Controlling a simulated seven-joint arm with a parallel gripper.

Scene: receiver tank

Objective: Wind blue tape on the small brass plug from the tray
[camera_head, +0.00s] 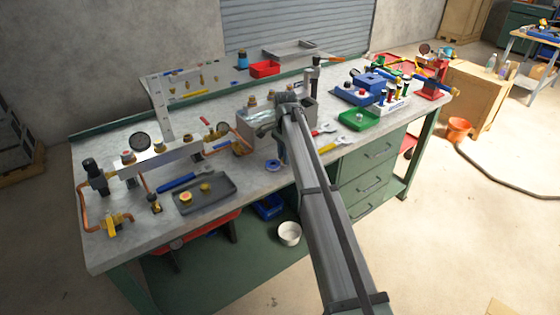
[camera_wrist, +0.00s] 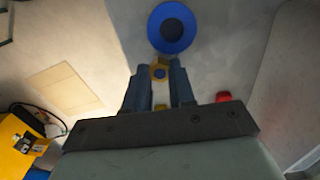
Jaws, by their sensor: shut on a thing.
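I cannot tell whether that patch is tape. A blue tape roll (camera_wrist: 172,27) with a dark centre lies just beyond the fingertips in the wrist view, apart from the plug. In the head view the roll (camera_head: 271,164) lies near the bench's front edge, beside my gripper (camera_head: 283,162); the plug is hidden there.
A pipe assembly with a gauge (camera_head: 139,142) stands left on the bench. A grey metal box (camera_head: 248,127) stands behind my gripper. Wrenches (camera_head: 333,146) and a green tray (camera_head: 359,121) lie to the right.

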